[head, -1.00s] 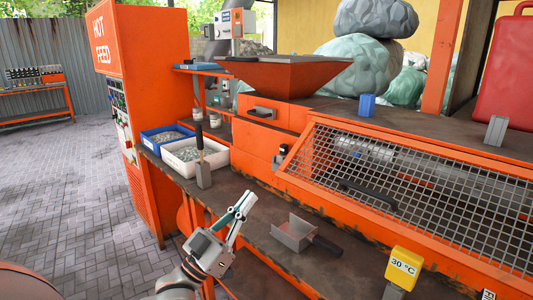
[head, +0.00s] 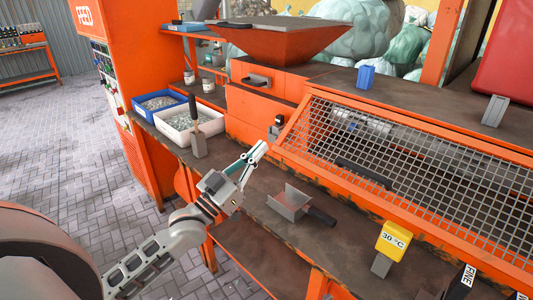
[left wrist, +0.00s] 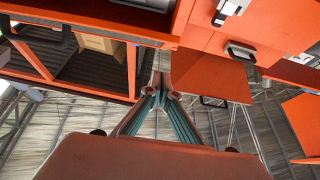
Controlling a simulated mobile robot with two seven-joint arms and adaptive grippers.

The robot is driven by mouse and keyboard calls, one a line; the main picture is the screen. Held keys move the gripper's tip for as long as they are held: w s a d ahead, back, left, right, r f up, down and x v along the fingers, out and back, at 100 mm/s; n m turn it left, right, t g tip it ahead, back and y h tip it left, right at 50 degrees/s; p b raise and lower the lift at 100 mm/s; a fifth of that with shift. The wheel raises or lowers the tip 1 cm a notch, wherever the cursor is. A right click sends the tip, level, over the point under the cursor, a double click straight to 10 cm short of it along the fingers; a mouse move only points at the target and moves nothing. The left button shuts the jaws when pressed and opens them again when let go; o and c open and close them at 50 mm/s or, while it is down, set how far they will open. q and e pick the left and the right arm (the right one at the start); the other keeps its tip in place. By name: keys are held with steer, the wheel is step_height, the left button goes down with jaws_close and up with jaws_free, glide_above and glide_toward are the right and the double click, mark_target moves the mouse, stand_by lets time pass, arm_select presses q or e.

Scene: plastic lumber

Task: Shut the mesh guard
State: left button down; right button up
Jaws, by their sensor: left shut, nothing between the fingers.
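The mesh guard (head: 437,187) is a sloping wire grid in an orange frame, on the right in the head view. It has a black bar handle (head: 364,172). Dim machinery shows through the mesh. I cannot tell whether its lower edge rests fully on the frame. My left gripper (head: 261,148) is shut and empty, left of the guard's near left corner and apart from the handle. In the left wrist view its fingers (left wrist: 162,90) meet with nothing between them; orange machine parts show behind. My right gripper is not in view.
A grey metal scoop (head: 288,203) with a dark handle lies on the bench below the guard. A yellow 30 °C sign (head: 396,240) stands to the right. A white bin (head: 187,133) and a blue bin (head: 157,105) sit at the left. A blue block (head: 366,77) stands above the guard.

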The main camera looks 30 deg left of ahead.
arm_select(q)
steer(key=w+f, duration=0.1)
steer(key=w+d+f, duration=0.1)
steer(key=w+f, duration=0.1)
steer(key=shift+b, duration=0.3)
steer(key=w+d+f+b, duration=0.1)
steer(key=w+f+b, duration=0.1)
steer(key=w+f, duration=0.2)
steer(key=shift+f+b, duration=0.4)
steer(key=shift+f, duration=0.05)
steer(key=shift+r, duration=0.1)
